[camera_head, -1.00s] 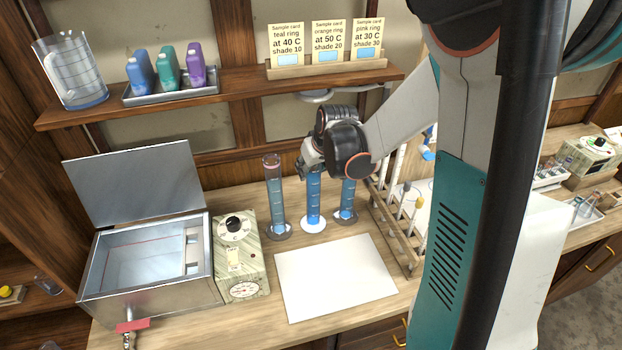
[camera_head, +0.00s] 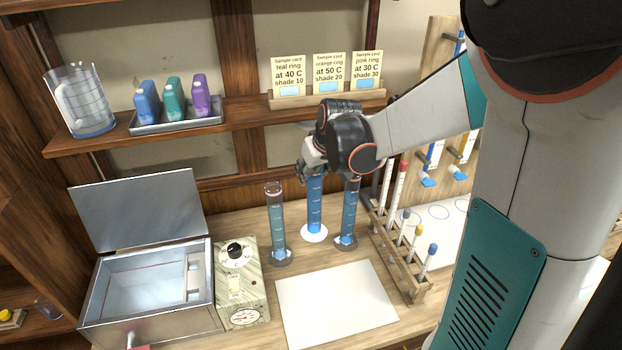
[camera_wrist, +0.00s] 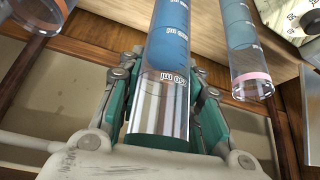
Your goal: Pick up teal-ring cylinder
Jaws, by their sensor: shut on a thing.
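My gripper (camera_head: 314,172) is shut on the middle cylinder (camera_head: 315,207), a clear graduated tube of blue liquid with a pale round base. It is upright and its base is a little above the counter. In the wrist view this cylinder (camera_wrist: 172,60) stands between my teal fingers; I cannot make out its ring. The left cylinder (camera_head: 277,225), with blue liquid, stands on the counter; in the wrist view it appears at right with a pink ring (camera_wrist: 252,78). The right cylinder (camera_head: 348,212) stands close by; it appears at left in the wrist view with an orange-red ring (camera_wrist: 58,5).
A wooden rack (camera_head: 408,264) with pipettes stands at right. A white sheet (camera_head: 335,305) lies bare in front. A control box (camera_head: 242,285) and an open metal bath (camera_head: 150,285) stand at left. A shelf (camera_head: 240,112) with bottles and sample cards runs above.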

